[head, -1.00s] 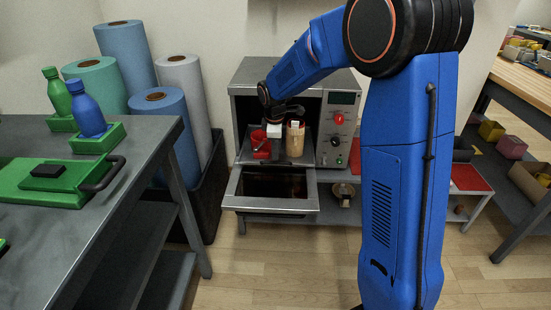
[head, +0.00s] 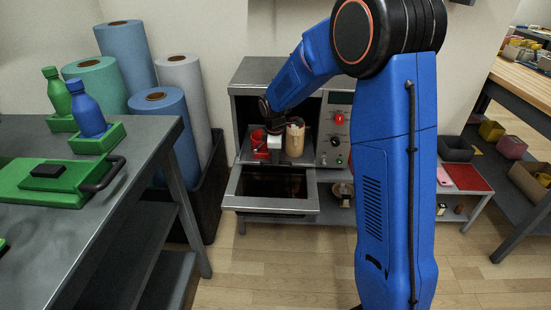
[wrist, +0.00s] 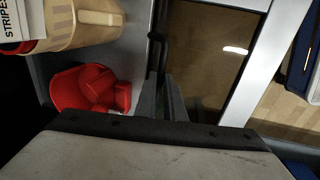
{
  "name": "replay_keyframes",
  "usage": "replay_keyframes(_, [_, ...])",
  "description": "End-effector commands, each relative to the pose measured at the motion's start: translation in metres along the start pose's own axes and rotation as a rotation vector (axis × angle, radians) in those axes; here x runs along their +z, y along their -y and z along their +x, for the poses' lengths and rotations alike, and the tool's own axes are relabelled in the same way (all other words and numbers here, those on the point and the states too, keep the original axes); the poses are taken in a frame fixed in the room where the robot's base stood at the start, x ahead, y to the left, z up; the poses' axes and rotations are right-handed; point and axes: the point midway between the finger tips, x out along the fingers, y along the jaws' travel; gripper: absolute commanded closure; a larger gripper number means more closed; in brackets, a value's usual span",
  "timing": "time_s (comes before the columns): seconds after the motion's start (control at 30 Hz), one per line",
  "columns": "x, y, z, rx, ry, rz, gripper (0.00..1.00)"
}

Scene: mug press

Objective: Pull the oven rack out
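The grey oven (head: 256,75) stands against the back wall with its door (head: 268,205) folded down in front. The rack (head: 242,155) is at the oven opening and carries a red mug (head: 258,143) and a beige mug (head: 295,140). The wrist view shows the red mug (wrist: 88,88), the beige mug (wrist: 80,25) and a thin black handle (wrist: 158,45) along the rack's edge. The fingers of my gripper (wrist: 162,98) are dark and close together by that handle. Whether they touch or clamp it cannot be told. In the head view the fingertips are hidden.
The floor in front of the oven (head: 270,265) is clear.

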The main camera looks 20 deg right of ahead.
Motion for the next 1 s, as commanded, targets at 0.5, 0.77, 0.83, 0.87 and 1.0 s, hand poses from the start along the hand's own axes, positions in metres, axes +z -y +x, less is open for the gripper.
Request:
replay_keyframes(0.5, [-0.001, 0.052, -0.011, -0.001, -0.001, -0.002, 1.00])
replay_keyframes(0.77, [-0.001, 0.083, -0.017, -0.001, 0.000, -0.001, 1.00])
replay_keyframes(0.83, [-0.001, 0.087, -0.017, -0.001, 0.000, -0.001, 1.00])
replay_keyframes(0.87, [-0.001, 0.088, -0.017, -0.001, 0.000, -0.001, 1.00])
replay_keyframes(1.0, [-0.001, 0.090, -0.017, -0.001, 0.000, 0.000, 1.00])
